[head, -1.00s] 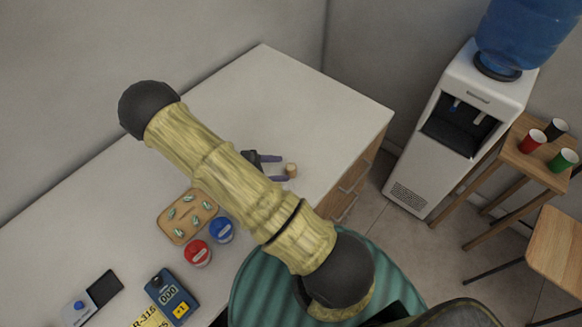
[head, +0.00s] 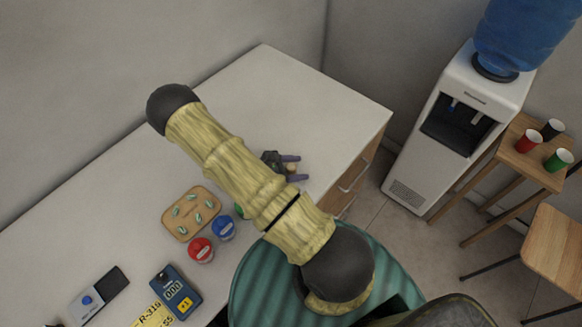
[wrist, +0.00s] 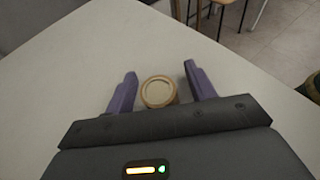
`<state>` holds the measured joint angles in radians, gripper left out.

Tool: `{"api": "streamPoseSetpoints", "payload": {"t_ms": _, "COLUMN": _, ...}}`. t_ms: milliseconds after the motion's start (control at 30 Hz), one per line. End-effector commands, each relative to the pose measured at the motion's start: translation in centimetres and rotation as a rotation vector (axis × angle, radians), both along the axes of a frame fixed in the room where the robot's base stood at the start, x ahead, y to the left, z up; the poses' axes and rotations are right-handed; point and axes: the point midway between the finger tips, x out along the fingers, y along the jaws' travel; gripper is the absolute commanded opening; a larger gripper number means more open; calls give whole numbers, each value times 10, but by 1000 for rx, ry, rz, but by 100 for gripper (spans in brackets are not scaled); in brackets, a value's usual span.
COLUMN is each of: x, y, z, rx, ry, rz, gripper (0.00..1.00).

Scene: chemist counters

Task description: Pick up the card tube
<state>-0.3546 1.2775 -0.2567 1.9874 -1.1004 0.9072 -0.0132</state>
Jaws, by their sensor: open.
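The card tube (wrist: 158,92) is a short tan cylinder with a pale round top, standing on the white counter near its right corner. In the wrist view it lies between the two purple fingers of my gripper (wrist: 156,88), with a gap on each side. My gripper is open. In the head view my gripper (head: 292,168) is low over the counter, and the tube (head: 291,169) shows only partly between the fingers. My arm hides part of the counter.
On the white counter (head: 262,85), a wooden tray with green pieces (head: 191,214), a red-lidded jar (head: 200,250), a blue-lidded jar (head: 223,228) and a blue meter (head: 176,292) stand left of my arm. The counter's right edge is close to the tube. A water cooler (head: 400,196) stands beyond.

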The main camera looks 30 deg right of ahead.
Motion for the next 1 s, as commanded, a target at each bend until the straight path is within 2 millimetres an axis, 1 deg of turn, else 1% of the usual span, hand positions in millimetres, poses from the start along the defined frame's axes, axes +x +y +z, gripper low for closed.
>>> {"api": "streamPoseSetpoints", "payload": {"t_ms": 467, "x": 0, "y": 0, "z": 0, "rx": -1, "ry": 0, "rz": -1, "gripper": 55}}
{"api": "streamPoseSetpoints", "payload": {"t_ms": 567, "x": 0, "y": 0, "z": 0, "rx": -1, "ry": 0, "rz": 1, "gripper": 37}}
{"api": "streamPoseSetpoints", "payload": {"t_ms": 700, "x": 1, "y": 3, "z": 0, "rx": -1, "ry": -1, "rz": 7, "gripper": 10}}
{"api": "streamPoseSetpoints", "payload": {"t_ms": 733, "x": 1, "y": 4, "z": 0, "rx": -1, "ry": 0, "rz": 9, "gripper": 8}}
{"api": "streamPoseSetpoints", "payload": {"t_ms": 1000, "x": 1, "y": 2, "z": 0, "rx": 0, "ry": -1, "rz": 4, "gripper": 8}}
